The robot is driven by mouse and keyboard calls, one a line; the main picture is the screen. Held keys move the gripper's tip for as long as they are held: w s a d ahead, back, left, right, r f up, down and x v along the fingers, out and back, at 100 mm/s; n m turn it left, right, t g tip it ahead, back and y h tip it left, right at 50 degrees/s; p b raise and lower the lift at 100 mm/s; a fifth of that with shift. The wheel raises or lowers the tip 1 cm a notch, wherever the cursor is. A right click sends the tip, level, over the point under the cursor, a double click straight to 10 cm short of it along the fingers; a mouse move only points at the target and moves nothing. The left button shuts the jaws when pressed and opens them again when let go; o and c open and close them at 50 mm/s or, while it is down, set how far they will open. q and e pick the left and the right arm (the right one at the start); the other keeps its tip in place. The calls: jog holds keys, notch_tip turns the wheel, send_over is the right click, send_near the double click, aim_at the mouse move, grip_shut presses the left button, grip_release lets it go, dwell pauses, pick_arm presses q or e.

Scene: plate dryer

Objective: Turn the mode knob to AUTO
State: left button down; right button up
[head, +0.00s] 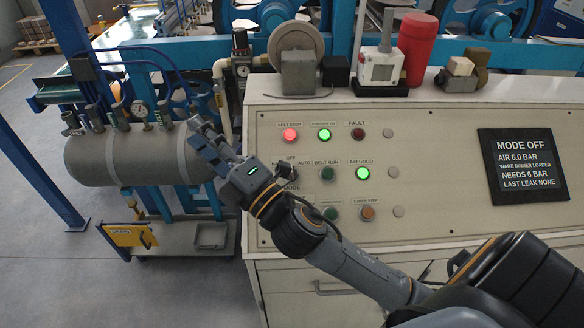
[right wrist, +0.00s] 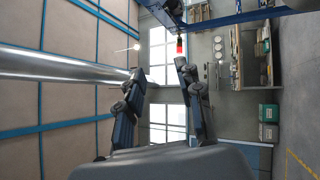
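The mode knob (head: 292,173) is on the control panel (head: 440,200), under the OFF label and left of the AUTO label. My right wrist partly covers it, and its pointing direction is hard to make out. The display (head: 523,165) reads MODE OFF. My right gripper (head: 205,135) is up and left of the knob, near the panel's left edge and in front of the grey tank. In the right wrist view its two fingers (right wrist: 160,75) stand apart with nothing between them. My left gripper is not in view.
The grey tank (head: 130,158) with valves and a gauge stands left of the panel. Red BELT STOP (head: 290,134) and green AIR GOOD (head: 362,173) lamps are lit. A red canister (head: 416,50) stands on the panel's top ledge. My right forearm crosses the panel's lower part.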

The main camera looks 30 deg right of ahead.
jog(key=s+a+r+n+g+y, duration=0.35)
jog(key=a+n+g+y, duration=0.35)
jog(key=n, duration=0.6)
jog(key=s+a+r+n+g+y, duration=0.35)
jog(key=a+n+g+y, duration=0.35)
jog(key=n, duration=0.6)
jog(key=n+g+h, duration=0.3)
jog(key=n+h, duration=1.5)
jog(key=h, duration=0.5)
send_near(292, 174)
jog(key=p+x, duration=0.1)
jog(key=x, duration=0.2)
jog(key=p+x, duration=0.1)
jog(key=x, duration=0.1)
jog(key=p+x, duration=0.2)
jog(key=x, duration=0.1)
jog(key=shift+w+d+f, duration=0.1)
jog(key=shift+w+d, duration=0.05)
jog(key=shift+w, duration=0.25)
